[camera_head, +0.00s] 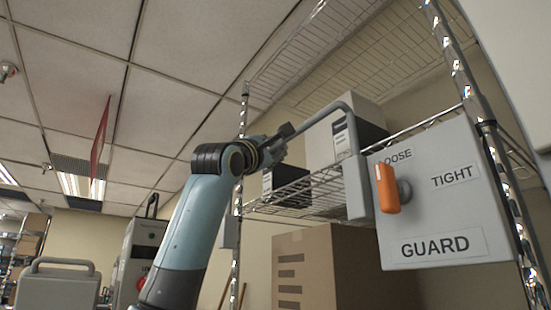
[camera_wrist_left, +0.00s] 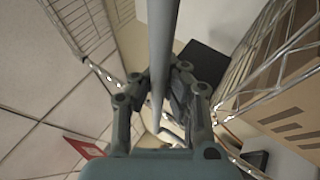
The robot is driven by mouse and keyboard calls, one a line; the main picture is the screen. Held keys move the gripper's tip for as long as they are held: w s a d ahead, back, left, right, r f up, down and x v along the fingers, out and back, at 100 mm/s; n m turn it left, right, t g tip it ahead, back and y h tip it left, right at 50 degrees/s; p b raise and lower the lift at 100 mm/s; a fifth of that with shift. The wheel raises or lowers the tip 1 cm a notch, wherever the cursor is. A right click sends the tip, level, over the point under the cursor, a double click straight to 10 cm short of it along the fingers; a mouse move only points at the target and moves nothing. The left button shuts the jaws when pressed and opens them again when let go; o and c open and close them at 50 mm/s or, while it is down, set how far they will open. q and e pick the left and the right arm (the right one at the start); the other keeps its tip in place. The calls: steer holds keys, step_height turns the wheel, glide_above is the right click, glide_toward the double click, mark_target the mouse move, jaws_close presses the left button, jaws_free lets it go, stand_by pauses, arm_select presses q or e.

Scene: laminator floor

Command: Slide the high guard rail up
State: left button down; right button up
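The high guard rail (camera_head: 322,113) is a bent grey tube. It rises from a grey upright block beside the GUARD box and slopes down left to my left gripper (camera_head: 284,138). In the left wrist view the rail (camera_wrist_left: 161,40) runs lengthwise between the two fingers of my left gripper (camera_wrist_left: 159,78). The fingers stand apart on either side of it and look open; any contact is hard to make out. An orange handle (camera_head: 387,188) sits on the front of the GUARD box (camera_head: 440,215), between the LOOSE and TIGHT labels. My right gripper is out of view.
A wire shelf (camera_head: 290,199) with boxes lies behind the rail. A cardboard box (camera_head: 330,262) stands below it. Chrome rack posts (camera_head: 240,150) rise near my left arm. A red panel (camera_head: 100,135) hangs from the ceiling at the left.

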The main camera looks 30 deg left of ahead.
arm_select(q)
steer(key=shift+s+r, duration=0.1)
steer(key=shift+r, duration=0.05)
steer(key=c, duration=1.9)
jaws_free()
steer(key=shift+c, duration=0.2)
steer(key=o, duration=0.6)
steer(key=shift+s+a, duration=0.1)
steer(key=shift+s, duration=0.3)
steer(key=shift+w, duration=0.2)
steer(key=v, duration=1.2)
